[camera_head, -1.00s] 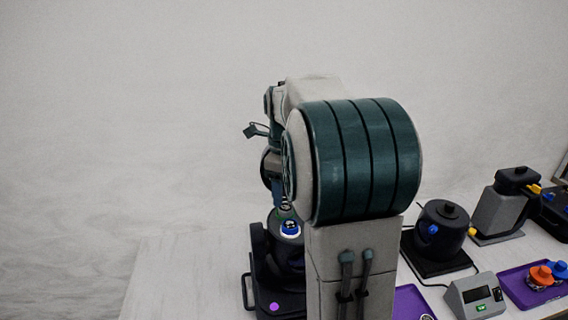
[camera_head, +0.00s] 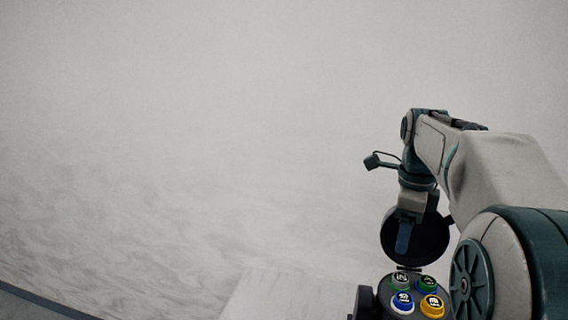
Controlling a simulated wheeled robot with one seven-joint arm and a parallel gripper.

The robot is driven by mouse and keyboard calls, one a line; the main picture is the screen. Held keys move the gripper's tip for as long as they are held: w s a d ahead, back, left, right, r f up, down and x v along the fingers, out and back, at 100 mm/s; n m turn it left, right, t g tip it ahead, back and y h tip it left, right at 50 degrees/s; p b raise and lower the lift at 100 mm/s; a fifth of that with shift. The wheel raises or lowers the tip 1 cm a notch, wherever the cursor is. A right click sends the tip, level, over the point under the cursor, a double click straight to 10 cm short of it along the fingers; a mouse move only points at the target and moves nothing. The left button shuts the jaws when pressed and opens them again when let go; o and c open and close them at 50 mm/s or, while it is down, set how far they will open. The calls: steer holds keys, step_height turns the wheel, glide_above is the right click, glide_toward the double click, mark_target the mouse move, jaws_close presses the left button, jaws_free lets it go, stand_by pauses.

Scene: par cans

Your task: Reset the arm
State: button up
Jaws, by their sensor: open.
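My arm comes in from the right edge and bends down at its wrist. My gripper (camera_head: 404,238) hangs below the wrist, pointing down, in front of a dark round lid that stands up. One blue-grey finger shows clearly; the other is hard to make out. The gripper is open, and I see nothing held in it. I cannot tell whether the finger touches the lid (camera_head: 428,244).
Below the gripper is a dark round holder (camera_head: 388,291) with grey, green, blue and yellow caps. My arm hides the right. A plain pale wall fills the back.

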steer(key=s+a+f+n+t, duration=0.1)
steer(key=s+a+f+n, duration=0.4)
steer(key=s+n, duration=0.3)
steer(key=s+a+f+n+t, duration=0.2)
steer(key=s+a+f+n, duration=0.4)
steer(key=n, duration=1)
steer(key=s+f, duration=0.1)
steer(key=s, duration=0.2)
steer(key=shift+s+a+f, duration=0.15)
steer(key=shift+s+f, duration=0.05)
steer(key=shift+f, duration=0.1)
